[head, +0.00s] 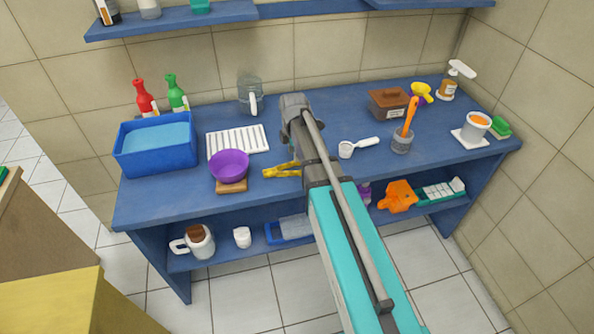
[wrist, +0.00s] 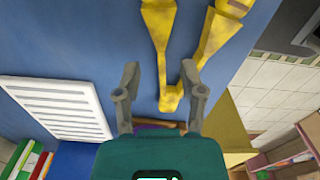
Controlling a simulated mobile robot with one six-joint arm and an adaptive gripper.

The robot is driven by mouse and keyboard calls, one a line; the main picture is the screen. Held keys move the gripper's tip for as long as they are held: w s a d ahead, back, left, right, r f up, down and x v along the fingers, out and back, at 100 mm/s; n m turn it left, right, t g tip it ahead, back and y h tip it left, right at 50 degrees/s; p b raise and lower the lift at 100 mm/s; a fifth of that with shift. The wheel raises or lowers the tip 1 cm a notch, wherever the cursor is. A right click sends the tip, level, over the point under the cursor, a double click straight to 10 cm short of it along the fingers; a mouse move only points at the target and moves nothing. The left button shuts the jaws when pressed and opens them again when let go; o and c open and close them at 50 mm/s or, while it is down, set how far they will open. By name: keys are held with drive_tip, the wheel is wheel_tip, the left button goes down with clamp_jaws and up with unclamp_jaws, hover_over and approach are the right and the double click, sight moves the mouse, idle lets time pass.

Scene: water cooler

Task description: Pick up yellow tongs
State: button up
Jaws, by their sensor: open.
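The yellow tongs (head: 283,170) lie on the blue counter beside the purple bowl, partly hidden by my arm in the head view. In the wrist view the yellow tongs (wrist: 158,30) show as two arms spreading upward from a joined end. My gripper (wrist: 160,68) is open and empty, its fingers on either side of part of the tongs in the picture. The joined end appears near the right finger. I cannot tell the height gap. In the head view the fingers are hidden by my arm.
The purple bowl (head: 230,165) on a wooden board (head: 232,187) and a white slatted rack (head: 238,139) stand left of the tongs. A white scoop (head: 347,150) lies to the right. A clear jug (head: 250,95) stands behind. The counter's front edge (head: 200,219) is close.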

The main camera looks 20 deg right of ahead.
drive_tip(key=shift+s+f+b, duration=0.1)
drive_tip(key=shift+f+b, duration=1.5)
drive_tip(key=shift+f, duration=0.3)
clamp_jaws()
